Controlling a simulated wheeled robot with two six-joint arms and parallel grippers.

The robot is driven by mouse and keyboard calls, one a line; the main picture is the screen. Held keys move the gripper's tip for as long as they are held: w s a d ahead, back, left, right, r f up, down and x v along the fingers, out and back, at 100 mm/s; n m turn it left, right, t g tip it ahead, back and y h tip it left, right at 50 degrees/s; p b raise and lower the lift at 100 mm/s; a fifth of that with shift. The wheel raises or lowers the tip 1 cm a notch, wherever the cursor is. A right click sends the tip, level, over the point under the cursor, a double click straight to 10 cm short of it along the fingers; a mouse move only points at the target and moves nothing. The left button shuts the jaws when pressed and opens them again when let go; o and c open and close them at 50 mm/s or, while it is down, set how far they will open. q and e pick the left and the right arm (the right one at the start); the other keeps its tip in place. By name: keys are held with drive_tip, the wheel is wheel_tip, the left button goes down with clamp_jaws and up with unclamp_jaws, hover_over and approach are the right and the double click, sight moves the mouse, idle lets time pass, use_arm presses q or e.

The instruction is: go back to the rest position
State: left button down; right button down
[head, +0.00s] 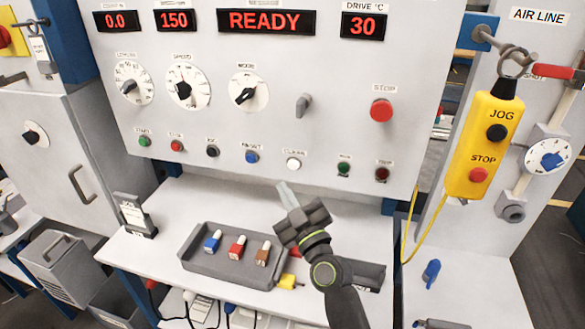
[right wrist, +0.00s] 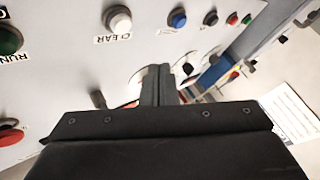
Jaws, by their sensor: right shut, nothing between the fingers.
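My right gripper (head: 288,196) is shut and empty in the head view. Its fingertips point up and left toward the lower part of the grey control panel (head: 330,130), below the white CLEAR button (head: 293,163). In the right wrist view the shut fingers (right wrist: 157,85) show in the middle, with the CLEAR button (right wrist: 118,19) above and left of them. I cannot tell whether the fingertips touch the panel. My left gripper is not in view.
A grey tray (head: 215,268) with blue, red and brown small items stands on the shelf below the panel. A yellow JOG/STOP pendant (head: 484,145) hangs at the right, its yellow cable (head: 412,225) running down beside the panel. A blue item (head: 431,272) stands at the lower right.

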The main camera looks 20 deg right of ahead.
idle(0.7)
drive_tip(key=s+d+f+g, duration=0.1)
drive_tip(key=s+f+g, duration=0.2)
drive_tip(key=s+f, duration=0.2)
drive_tip(key=s+d+f+m+g, duration=0.1)
drive_tip(key=s+d+f+g, duration=0.1)
drive_tip(key=s+f+g, duration=0.2)
drive_tip(key=s+d+f+m+g+h, duration=0.1)
drive_tip(key=s+d+f+g, duration=0.1)
drive_tip(key=s+f, duration=0.5)
drive_tip(key=shift+s+d+f+g, duration=0.1)
drive_tip(key=shift+s+f+g, duration=0.3)
drive_tip(key=shift+f+g, duration=0.3)
drive_tip(key=s+d+f+m+g+h, duration=0.2)
drive_tip(key=s+d+m+g, duration=0.15)
drive_tip(key=s, duration=0.55)
drive_tip(key=s+d+f+m+g+h, duration=0.2)
drive_tip(key=s+d+g, duration=0.25)
drive_tip(key=s, duration=0.45)
wheel_tip(320, 180, down, 25)
drive_tip(key=d, duration=0.2)
drive_tip(key=s+a+f+g, duration=0.1)
drive_tip(key=s+f, duration=1.4)
drive_tip(key=f, duration=0.1)
drive_tip(key=shift+a+g+y, duration=0.3)
drive_tip(key=shift+a, duration=0.05)
